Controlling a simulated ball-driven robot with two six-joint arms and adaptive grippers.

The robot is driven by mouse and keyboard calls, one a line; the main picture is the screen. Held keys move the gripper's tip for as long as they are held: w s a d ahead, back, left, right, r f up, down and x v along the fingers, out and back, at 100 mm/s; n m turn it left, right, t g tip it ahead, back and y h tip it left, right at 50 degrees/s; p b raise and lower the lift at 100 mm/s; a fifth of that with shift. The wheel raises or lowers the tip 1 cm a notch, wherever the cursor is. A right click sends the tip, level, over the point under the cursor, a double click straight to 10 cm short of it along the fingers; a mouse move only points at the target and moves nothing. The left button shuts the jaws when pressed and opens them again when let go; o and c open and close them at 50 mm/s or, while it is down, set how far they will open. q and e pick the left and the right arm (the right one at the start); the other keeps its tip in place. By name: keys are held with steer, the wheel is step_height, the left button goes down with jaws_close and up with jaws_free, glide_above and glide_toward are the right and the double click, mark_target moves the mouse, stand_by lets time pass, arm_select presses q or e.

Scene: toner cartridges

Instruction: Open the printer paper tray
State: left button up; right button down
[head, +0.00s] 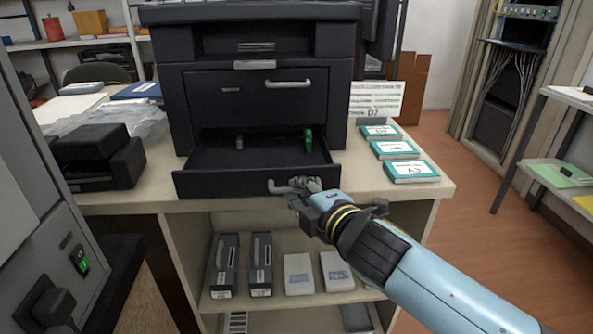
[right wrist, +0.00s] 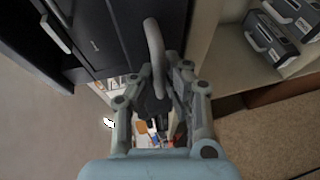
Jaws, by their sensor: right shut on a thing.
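The black printer (head: 250,70) stands on the counter. Its paper tray (head: 225,182) is pulled out toward me at the bottom, and its inside shows, with a small green part (head: 308,141) at the back right. My right gripper (head: 298,187) is at the right half of the tray front, shut on the tray handle (head: 281,189). In the right wrist view the grey curved handle (right wrist: 154,50) runs down between the fingers (right wrist: 160,95). The fingers hide part of the handle. My left gripper is not in view.
Several teal-and-white boxes (head: 403,171) lie on the counter right of the printer. A black device (head: 98,157) stands left of the tray. Cartridges (head: 262,262) and white boxes (head: 298,274) sit on the shelf below. The floor at right is clear.

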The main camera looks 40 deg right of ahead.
steer(key=shift+s+a+r, duration=0.1)
steer(key=shift+s+a, duration=0.45)
steer(key=shift+s, duration=0.3)
steer(key=shift+s+a, duration=0.5)
steer(key=shift+s, duration=0.3)
steer(key=c, duration=1.4)
jaws_free()
steer(key=v, duration=1.2)
